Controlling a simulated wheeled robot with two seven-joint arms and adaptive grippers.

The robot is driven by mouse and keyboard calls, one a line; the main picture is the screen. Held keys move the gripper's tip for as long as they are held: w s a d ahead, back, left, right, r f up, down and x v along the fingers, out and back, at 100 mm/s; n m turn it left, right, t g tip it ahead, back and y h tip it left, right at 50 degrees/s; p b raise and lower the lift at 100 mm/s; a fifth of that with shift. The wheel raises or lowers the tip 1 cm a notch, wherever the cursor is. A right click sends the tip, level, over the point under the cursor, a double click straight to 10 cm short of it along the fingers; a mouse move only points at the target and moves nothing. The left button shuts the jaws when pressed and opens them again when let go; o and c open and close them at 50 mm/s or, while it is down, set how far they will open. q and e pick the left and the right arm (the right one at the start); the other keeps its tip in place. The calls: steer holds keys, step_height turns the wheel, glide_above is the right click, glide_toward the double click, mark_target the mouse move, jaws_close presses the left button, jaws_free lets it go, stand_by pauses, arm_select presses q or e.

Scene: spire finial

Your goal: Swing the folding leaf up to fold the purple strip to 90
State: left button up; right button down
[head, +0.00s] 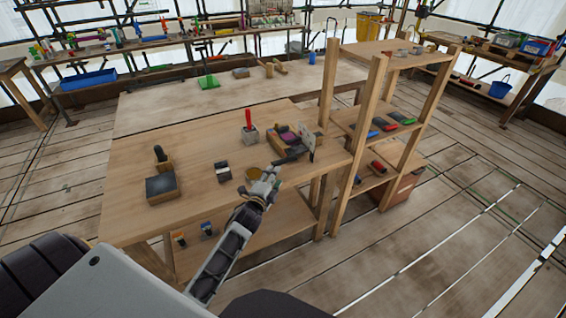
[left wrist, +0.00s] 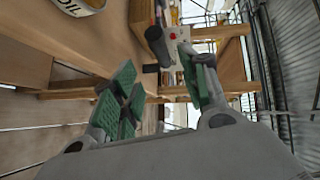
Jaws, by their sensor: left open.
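The folding device stands near the right edge of the wooden table (head: 140,190). Its purple strip (head: 287,138) shows on top in the head view, small and partly hidden. A pale plate (head: 309,147) stands upright at its right side. A dark handle-like part (head: 288,158) reaches toward my left gripper (head: 269,172). In the left wrist view, my left gripper (left wrist: 160,77) is open, its green pads apart. A black cylinder (left wrist: 158,44) and a grey plate with a red dot (left wrist: 174,36) appear beyond the fingertips. I cannot tell the leaf's angle or any contact. My right gripper is not in view.
An oil tin (left wrist: 84,4) is close to the gripper. A red-handled tool in a block (head: 249,131), a black-and-white block (head: 223,172) and a dark-topped block (head: 161,187) stand on the table. A wooden shelf (head: 376,95) rises on the right.

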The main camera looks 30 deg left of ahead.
mark_target(282, 164)
arm_select(q)
steer(key=shift+w+a+f, duration=0.2)
steer(key=shift+w+f, duration=0.05)
steer(key=shift+w, duration=1.6)
steer(key=shift+w+a+f, duration=0.25)
steer(key=shift+w, duration=1.6)
steer(key=shift+w+a+f, duration=0.2)
steer(key=shift+w+f, duration=0.05)
steer(key=shift+w, duration=1.6)
jaws_close()
